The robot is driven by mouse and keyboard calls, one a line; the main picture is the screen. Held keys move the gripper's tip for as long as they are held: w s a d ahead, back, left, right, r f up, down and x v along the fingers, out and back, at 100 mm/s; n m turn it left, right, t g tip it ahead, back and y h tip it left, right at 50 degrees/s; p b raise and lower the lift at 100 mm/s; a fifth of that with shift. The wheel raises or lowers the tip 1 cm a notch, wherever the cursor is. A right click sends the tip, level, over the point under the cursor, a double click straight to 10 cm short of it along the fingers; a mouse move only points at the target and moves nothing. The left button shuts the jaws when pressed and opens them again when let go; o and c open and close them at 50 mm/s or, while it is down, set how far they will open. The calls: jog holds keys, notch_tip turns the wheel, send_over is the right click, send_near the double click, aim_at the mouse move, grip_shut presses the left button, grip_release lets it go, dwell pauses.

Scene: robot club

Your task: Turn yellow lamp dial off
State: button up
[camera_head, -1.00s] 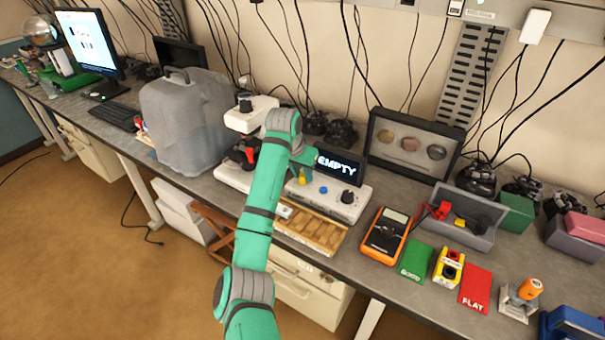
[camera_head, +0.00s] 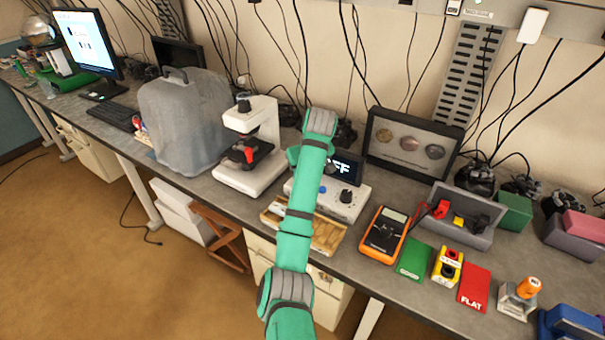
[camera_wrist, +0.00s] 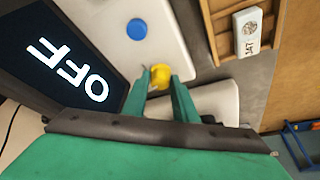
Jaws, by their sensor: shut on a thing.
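The yellow lamp dial (camera_wrist: 160,74) sits on a white control box (camera_head: 353,205). In the wrist view my gripper (camera_wrist: 159,82) has its two green fingers closed around the dial. In the head view my arm hides the dial and the gripper. The display (camera_head: 343,166) at the back of the box is partly covered there and shows "FF". In the wrist view the display (camera_wrist: 60,78) reads "OFF" in full.
A blue button (camera_wrist: 137,29) and a black knob (camera_head: 346,196) are on the same box. A white microscope (camera_head: 262,120) stands to the left. A wooden tray (camera_head: 327,240) lies in front, and an orange multimeter (camera_head: 385,234) to the right.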

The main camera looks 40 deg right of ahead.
jog(key=n, duration=0.1)
jog(key=n+y, duration=0.1)
jog(key=n, duration=0.1)
jog(key=shift+s+d+n, duration=0.15)
jog(key=shift+d+n, duration=0.05)
jog(key=shift+n, duration=0.1)
jog(key=shift+f+n+y, duration=0.1)
jog(key=shift+n+y, duration=0.8)
jog(key=shift+n, duration=0.7)
jog(key=o, duration=1)
jog(key=shift+o, duration=0.2)
